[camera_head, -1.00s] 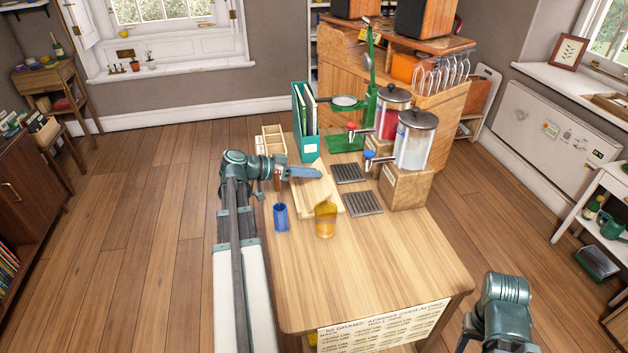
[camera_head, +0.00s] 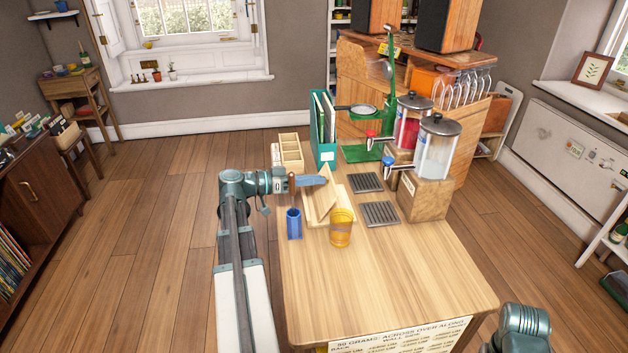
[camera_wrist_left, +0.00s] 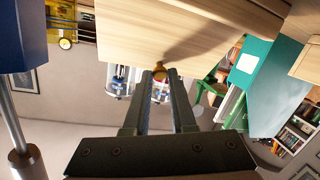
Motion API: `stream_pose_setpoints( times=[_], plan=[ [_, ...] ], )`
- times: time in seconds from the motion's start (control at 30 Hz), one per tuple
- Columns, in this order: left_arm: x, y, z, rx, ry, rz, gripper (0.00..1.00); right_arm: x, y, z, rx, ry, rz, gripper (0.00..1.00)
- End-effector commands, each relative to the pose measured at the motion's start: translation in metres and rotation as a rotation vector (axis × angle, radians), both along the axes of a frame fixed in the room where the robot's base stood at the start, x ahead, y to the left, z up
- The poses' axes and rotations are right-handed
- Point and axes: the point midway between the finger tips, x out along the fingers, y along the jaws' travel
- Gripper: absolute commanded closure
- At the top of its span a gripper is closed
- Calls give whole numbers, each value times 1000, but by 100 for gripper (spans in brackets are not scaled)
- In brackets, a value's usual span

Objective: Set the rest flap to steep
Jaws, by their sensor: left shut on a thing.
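The rest flap (camera_head: 320,196) is a pale wooden board, propped up at a slant on its wooden base (camera_head: 345,212) on the table. My left gripper (camera_head: 322,178) is at the flap's raised upper edge. In the left wrist view, the flap (camera_wrist_left: 190,25) fills the top, and my left gripper (camera_wrist_left: 161,76) is shut on a small brass-coloured knob (camera_wrist_left: 160,68) at its edge. How the flap is supported underneath is hidden. My right arm shows only at the lower right; its fingers are out of view.
A blue cup (camera_head: 294,224) and an amber glass (camera_head: 341,228) stand close in front of the base. Behind are a teal file holder (camera_head: 325,152) and a wooden divided tray (camera_head: 290,152). Drink dispensers (camera_head: 436,150) stand to the right. The front of the table (camera_head: 390,285) is clear.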

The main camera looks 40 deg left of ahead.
Motion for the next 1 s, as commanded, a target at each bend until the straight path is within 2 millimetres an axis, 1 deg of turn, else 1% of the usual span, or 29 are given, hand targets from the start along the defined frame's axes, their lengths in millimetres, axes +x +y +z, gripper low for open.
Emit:
stream_pose_setpoints(
  times=[0.03,0.8,0.83,0.97,1.0],
  plan=[
    [-1,1,-3,6,10,2,100,0,0,-1,0,0,0,50],
    [-1,1,-3,6,9,3,100,0,0,-1,0,0,0,50],
    [-1,1,-3,6,10,2,73,0,0,-1,0,0,0,50],
    [0,1,-3,5,9,2,49,0,0,-1,0,0,0,50],
    [0,1,-3,5,8,2,47,0,0,-1,0,0,0,50]
  ],
)
